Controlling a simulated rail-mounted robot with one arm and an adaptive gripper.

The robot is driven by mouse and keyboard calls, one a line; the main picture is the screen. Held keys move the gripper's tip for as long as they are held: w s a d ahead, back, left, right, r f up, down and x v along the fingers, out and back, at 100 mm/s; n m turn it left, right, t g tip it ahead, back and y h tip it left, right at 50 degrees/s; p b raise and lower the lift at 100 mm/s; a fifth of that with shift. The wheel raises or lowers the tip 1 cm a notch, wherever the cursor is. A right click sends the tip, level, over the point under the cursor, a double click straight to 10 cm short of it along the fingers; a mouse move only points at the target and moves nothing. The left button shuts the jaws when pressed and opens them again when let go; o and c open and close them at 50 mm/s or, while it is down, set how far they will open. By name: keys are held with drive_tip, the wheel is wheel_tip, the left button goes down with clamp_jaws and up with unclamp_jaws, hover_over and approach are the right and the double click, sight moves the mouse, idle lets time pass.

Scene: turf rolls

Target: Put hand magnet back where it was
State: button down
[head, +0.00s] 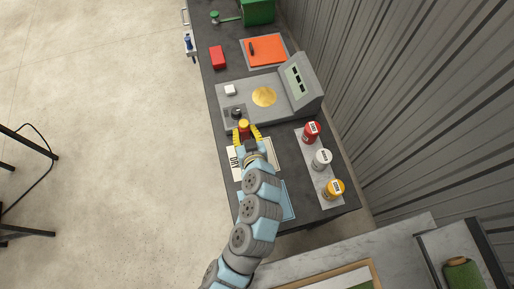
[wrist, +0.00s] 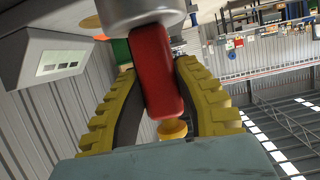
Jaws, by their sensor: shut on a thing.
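The hand magnet (wrist: 156,70) has a red handle, a wide grey cylinder at one end and a small yellow knob at the other. It shows large in the wrist view, between the two ribbed yellow fingers of my gripper (wrist: 158,110). My gripper (head: 245,134) is shut on the red handle. In the head view the gripper is over the dark bench, just in front of the grey console (head: 282,88). The magnet's small red and yellow end (head: 244,124) shows between the fingers; its grey part is hidden there. I cannot tell its height above the bench.
Red (head: 311,132), white (head: 322,159) and yellow (head: 333,189) canisters stand right. An orange mat (head: 267,52) lies farther back.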

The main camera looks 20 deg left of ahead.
drive_tip(key=shift+s+d+f+b, duration=0.15)
drive_tip(key=shift+d+f, duration=0.6)
drive_tip(key=shift+f, duration=0.6)
drive_tip(key=shift+w+d+f+b, duration=0.1)
drive_tip(key=shift+d+f, duration=0.6)
drive_tip(key=shift+f, duration=0.7)
drive_tip(key=shift+s+d+f+b, duration=0.15)
drive_tip(key=shift+d+f, duration=0.6)
drive_tip(key=shift+f, duration=0.6)
drive_tip(key=shift+w+f, duration=0.1)
drive_tip(key=shift+f, duration=0.1)
drive_tip(key=c, duration=0.9)
unclamp_jaws()
drive_tip(key=shift+r, duration=0.2)
drive_tip(key=b+v, duration=0.2)
drive_tip(key=v, duration=1)
drive_tip(key=shift+f, duration=0.15)
